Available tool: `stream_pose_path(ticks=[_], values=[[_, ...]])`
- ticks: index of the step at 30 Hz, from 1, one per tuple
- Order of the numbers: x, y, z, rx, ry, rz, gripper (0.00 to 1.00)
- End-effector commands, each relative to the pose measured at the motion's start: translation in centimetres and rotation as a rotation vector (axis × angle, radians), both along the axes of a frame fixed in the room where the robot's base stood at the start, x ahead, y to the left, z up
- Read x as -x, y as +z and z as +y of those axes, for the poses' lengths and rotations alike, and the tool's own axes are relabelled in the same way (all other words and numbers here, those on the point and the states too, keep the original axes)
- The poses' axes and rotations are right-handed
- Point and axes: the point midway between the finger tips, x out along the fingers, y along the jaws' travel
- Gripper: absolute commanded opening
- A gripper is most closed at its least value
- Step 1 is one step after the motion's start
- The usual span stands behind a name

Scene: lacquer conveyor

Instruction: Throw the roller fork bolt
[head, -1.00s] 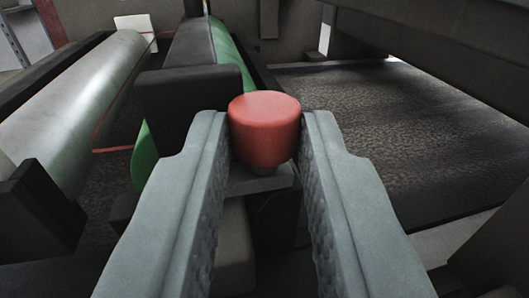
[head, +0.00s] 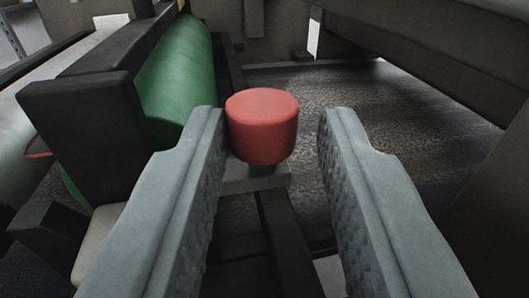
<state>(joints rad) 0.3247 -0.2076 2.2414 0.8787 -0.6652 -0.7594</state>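A red cylindrical knob (head: 262,127), which looks like the bolt's handle, stands upright on a dark bracket (head: 256,176) in the middle of the head view. My gripper (head: 272,122) has one finger on each side of the knob. The left finger is close against the knob's left side; I cannot tell if they touch. A clear gap shows between the knob and the right finger. The gripper is open. A green roller (head: 180,80) lies behind and left of the knob, with a black block-shaped fork (head: 85,125) at its near end.
A pale metal roller (head: 35,105) lies at the far left. A dark textured belt surface (head: 400,105) spreads behind and to the right. Dark beams (head: 440,45) cross the upper right, and a dark panel stands close at the right edge.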

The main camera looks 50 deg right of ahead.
Motion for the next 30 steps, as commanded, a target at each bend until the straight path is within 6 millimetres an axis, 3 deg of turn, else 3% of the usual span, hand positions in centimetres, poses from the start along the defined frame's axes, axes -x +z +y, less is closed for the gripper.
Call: stream_pose_path(ticks=[13, 30], values=[[0.7, 0.0, 0.9, -0.001, 0.002, 0.0, 0.31], [7.2, 0.1, 7.9, 0.0, 0.004, -0.001, 0.31]])
